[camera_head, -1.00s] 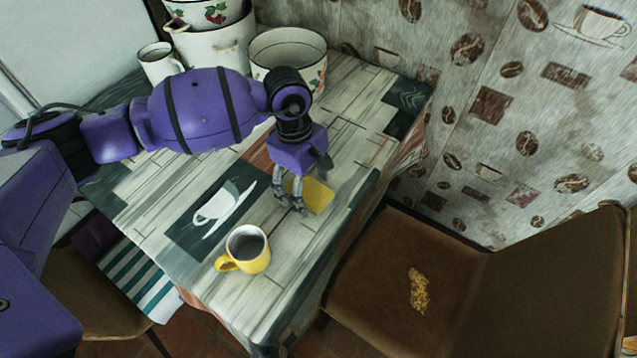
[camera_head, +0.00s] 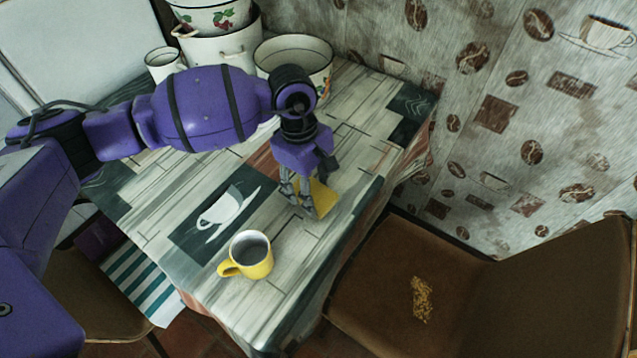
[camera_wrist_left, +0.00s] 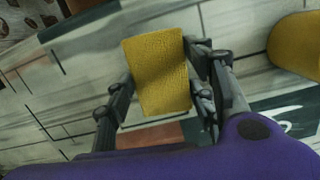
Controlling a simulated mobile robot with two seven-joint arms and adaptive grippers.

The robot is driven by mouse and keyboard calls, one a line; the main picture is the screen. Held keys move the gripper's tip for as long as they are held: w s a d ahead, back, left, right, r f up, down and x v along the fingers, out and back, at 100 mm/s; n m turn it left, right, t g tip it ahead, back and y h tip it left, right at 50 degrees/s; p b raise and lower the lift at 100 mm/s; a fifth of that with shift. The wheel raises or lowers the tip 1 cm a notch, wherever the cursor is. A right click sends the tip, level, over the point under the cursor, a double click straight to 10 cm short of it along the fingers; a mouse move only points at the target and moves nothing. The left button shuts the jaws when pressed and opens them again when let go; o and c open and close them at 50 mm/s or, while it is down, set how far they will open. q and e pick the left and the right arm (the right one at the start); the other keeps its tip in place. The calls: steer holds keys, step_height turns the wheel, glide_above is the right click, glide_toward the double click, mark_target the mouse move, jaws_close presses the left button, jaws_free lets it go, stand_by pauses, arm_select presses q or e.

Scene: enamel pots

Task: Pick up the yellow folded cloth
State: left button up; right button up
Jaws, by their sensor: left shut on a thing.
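The yellow folded cloth (camera_head: 321,197) is a small flat rectangle at the right part of the table in the head view. My left gripper (camera_head: 303,210) is shut on it, with the cloth between the fingers. In the left wrist view the cloth (camera_wrist_left: 157,75) sits between the two fingers of the gripper (camera_wrist_left: 160,98), its broad face towards the camera. The cloth looks tilted in the head view; whether it touches the table is hard to tell. My right gripper is not in view.
A yellow mug (camera_head: 248,256) stands on the table (camera_head: 160,185) in front of the gripper. White enamel pots (camera_head: 295,58) and a white mug (camera_head: 163,63) stand at the back. A brown chair (camera_head: 405,280) is at the right.

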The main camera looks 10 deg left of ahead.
arm_select(q)
steer(key=s+d+r, duration=0.4)
steer(key=s+r, duration=0.7)
steer(key=s, duration=0.2)
steer(key=shift+s+r+b, duration=0.2)
steer(key=shift+r+b, duration=0.05)
steer(key=shift+b, duration=0.15)
steer(key=shift+d, duration=0.1)
